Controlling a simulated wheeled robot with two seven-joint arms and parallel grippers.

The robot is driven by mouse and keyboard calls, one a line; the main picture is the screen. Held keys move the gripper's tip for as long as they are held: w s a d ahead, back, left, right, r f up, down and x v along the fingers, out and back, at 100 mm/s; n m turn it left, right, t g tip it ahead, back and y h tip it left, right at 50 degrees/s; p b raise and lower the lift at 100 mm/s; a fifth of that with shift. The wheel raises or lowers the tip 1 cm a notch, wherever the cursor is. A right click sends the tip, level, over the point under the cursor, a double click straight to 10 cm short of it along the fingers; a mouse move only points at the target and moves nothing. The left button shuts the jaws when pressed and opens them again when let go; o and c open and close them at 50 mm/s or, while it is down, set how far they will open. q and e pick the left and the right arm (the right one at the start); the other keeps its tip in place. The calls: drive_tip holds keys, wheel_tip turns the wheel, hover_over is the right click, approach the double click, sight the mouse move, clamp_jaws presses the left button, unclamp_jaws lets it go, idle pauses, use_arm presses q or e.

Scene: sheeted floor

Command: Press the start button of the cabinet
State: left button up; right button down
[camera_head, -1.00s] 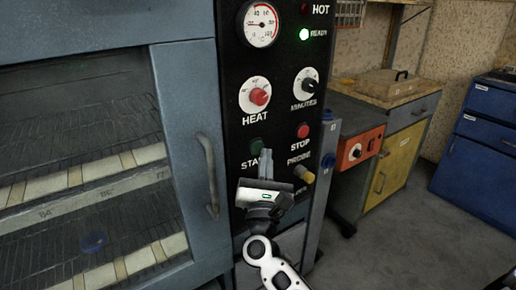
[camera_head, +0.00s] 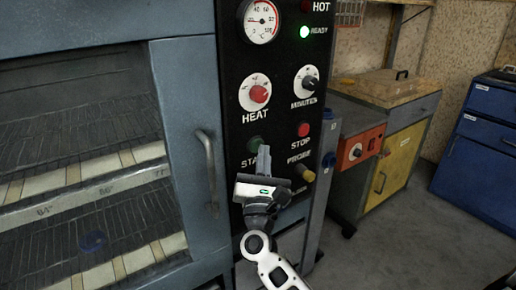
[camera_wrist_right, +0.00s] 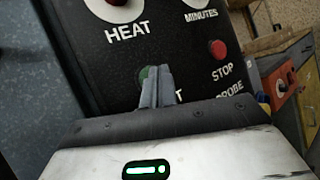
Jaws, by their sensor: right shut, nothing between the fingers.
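The cabinet (camera_head: 180,100) is blue-grey with a black control panel (camera_head: 232,90) on its right side. The green start button (camera_head: 254,143) sits low on the panel, above the partly hidden START label. My right gripper (camera_head: 264,150) is shut and empty, its fingers pointing up at the panel just beside and below the button. In the right wrist view the green button (camera_wrist_right: 143,73) shows at the left of the closed fingertips (camera_wrist_right: 156,70), which partly cover it. I cannot tell whether they touch it. My left gripper is not in view.
The red stop button (camera_head: 303,130) is right of the start button, with a yellow probe knob (camera_head: 306,174) below it. The heat knob (camera_head: 259,94) and minutes knob (camera_head: 310,83) are above. The door handle (camera_head: 208,172) stands out to the left.

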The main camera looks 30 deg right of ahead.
drive_tip(key=shift+w+b, duration=0.35)
idle(0.6)
drive_tip(key=shift+s, duration=0.8)
drive_tip(key=shift+s, duration=0.1)
drive_tip(key=s, duration=0.4)
drive_tip(key=shift+s+d, duration=0.25)
drive_tip(key=shift+s, duration=0.15)
idle(0.6)
